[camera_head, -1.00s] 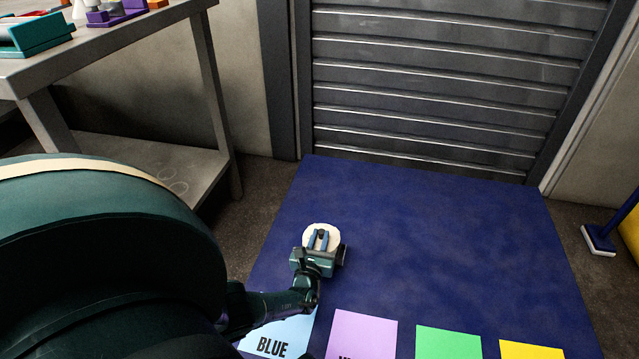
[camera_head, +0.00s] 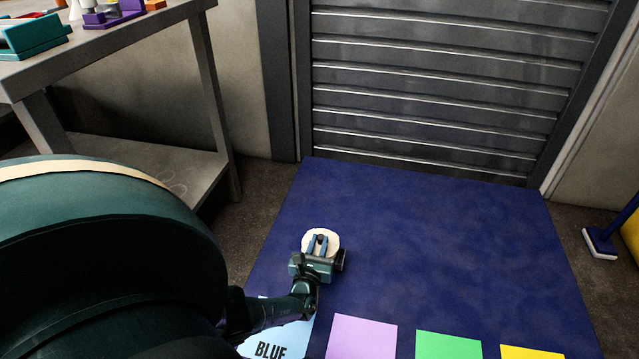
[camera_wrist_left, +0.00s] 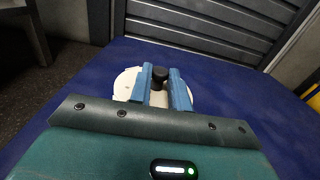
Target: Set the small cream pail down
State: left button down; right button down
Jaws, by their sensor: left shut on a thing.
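The small cream pail (camera_head: 331,239) shows as a pale round top over the blue mat (camera_head: 430,240), just beyond the light blue card marked BLUE (camera_head: 272,343). My left gripper (camera_head: 318,243) reaches over it from the near side, its blue fingers shut on a dark knob on the pail's top. In the left wrist view the pail (camera_wrist_left: 124,82) lies behind and below the fingers (camera_wrist_left: 162,82), with the black knob between them. The gripper hides much of the pail, and I cannot tell whether its base touches the mat. My right gripper is not in view.
Purple (camera_head: 361,338), green (camera_head: 448,345) and yellow (camera_head: 530,352) cards lie along the mat's near edge. A metal bench (camera_head: 130,50) stands at left, a grey shutter (camera_head: 440,85) behind. A blue broom (camera_head: 602,240) is at right. The mat's middle and right are clear.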

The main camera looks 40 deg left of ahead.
pick_arm(q)
jog(key=shift+s+d+f, duration=0.15)
jog(key=shift+s+f, duration=0.05)
jog(key=shift+s, duration=0.15)
jog(key=c, duration=1.3)
grip_release()
jog(key=shift+o, duration=0.3)
jog(key=shift+s+f, duration=0.1)
jog(key=shift+f, duration=0.05)
